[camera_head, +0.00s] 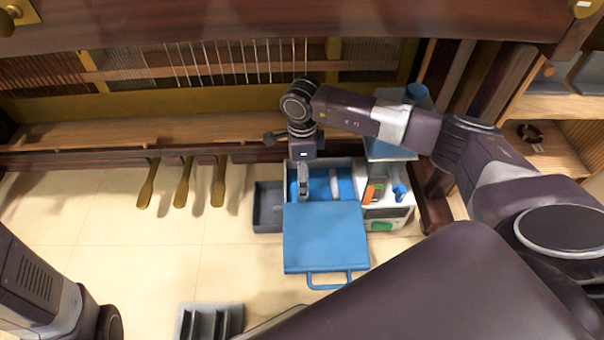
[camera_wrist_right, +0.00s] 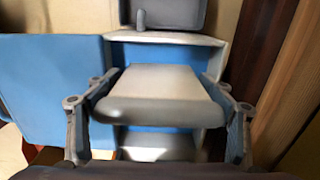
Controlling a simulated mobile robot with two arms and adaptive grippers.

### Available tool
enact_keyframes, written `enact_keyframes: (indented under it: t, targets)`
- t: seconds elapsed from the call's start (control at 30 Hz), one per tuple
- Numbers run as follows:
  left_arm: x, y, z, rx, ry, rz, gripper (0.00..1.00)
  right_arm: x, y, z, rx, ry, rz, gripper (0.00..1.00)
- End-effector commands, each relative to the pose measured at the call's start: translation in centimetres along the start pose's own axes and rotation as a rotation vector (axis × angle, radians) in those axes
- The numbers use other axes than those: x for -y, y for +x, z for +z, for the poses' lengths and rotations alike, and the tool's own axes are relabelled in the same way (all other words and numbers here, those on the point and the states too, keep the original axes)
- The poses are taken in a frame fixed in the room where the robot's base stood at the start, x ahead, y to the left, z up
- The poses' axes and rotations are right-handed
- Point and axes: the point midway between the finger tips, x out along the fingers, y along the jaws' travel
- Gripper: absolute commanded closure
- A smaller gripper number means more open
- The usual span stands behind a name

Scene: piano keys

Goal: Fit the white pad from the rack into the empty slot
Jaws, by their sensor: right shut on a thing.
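Another white piece (camera_head: 335,186) lies in the box, right of the gripper. Only part of my left arm shows at the lower left; its gripper is out of view. I cannot pick out the empty slot.
A blue lid (camera_head: 325,238) with a handle is at the box's front. A grey tray (camera_head: 267,207) is left of it, and a white organizer (camera_head: 387,200) right. A grey ribbed rack (camera_head: 210,322) stands at the bottom.

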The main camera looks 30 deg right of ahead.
Motion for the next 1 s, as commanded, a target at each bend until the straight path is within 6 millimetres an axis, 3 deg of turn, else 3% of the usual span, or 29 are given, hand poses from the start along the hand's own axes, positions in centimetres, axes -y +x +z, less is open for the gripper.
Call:
enact_keyframes:
  t: [1.0]
  targets:
    - [-0.4, -1.4, -0.9, -0.012, 0.001, 0.003, 0.66, 0.0, 3.2, 0.0, 0.000, 0.000, 0.000, 0.50]
